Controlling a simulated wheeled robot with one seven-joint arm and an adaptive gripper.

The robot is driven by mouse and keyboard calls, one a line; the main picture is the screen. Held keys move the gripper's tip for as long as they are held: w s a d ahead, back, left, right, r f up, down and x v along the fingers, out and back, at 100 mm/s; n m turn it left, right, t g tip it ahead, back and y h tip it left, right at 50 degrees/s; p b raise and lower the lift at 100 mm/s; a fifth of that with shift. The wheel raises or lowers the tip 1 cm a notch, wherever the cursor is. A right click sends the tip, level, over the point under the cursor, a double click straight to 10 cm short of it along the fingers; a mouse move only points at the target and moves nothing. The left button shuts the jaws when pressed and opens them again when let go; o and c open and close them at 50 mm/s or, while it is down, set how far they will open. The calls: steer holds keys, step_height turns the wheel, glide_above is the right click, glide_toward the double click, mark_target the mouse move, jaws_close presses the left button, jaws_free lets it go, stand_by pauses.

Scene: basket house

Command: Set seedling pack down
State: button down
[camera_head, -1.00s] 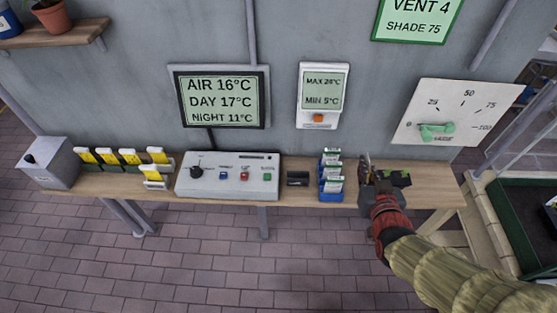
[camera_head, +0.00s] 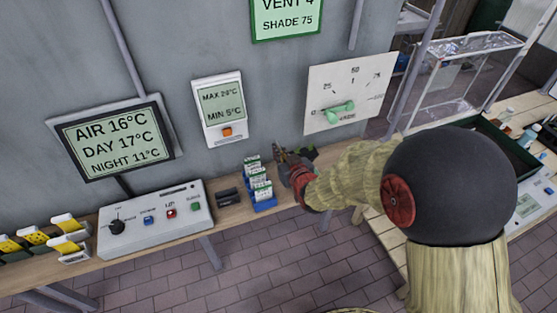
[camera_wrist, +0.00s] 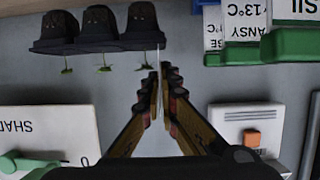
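The seedling pack (camera_wrist: 96,32) is a row of dark cells with small green shoots, at the top left of the upside-down wrist view. In the head view only a dark and green part of it (camera_head: 308,152) shows just right of my gripper (camera_head: 284,158). In the wrist view my gripper's fingers (camera_wrist: 160,76) are nearly together. A thin pale strip, like a label, runs from the pack's near end to between them, and the fingers look shut on it. The pack's underside is hidden; I cannot tell whether it touches the bench.
Blue packet holders (camera_head: 264,205) with seed packets stand on the narrow bench (camera_head: 232,215) close left of my gripper. A control box (camera_head: 155,222) is farther left. The wall behind carries a vent dial (camera_head: 350,92) and a min/max display (camera_head: 220,105). A tray (camera_head: 505,145) lies right.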

steer(key=shift+w+f, duration=0.35)
steer(key=shift+w+f+b, duration=0.15)
steer(key=shift+f+b, duration=0.35)
steer(key=shift+f, duration=1.2)
steer(key=shift+f, duration=0.2)
steer(key=c, duration=2.1)
jaws_free()
steer(key=shift+o, duration=0.3)
steer(key=shift+r, duration=0.2)
steer(key=shift+s+r, duration=0.15)
steer(key=shift+s, duration=0.1)
steer(key=p+v, duration=0.1)
steer(key=v, duration=1)
steer(key=shift+s+p, duration=0.25)
steer(key=shift+p, duration=0.15)
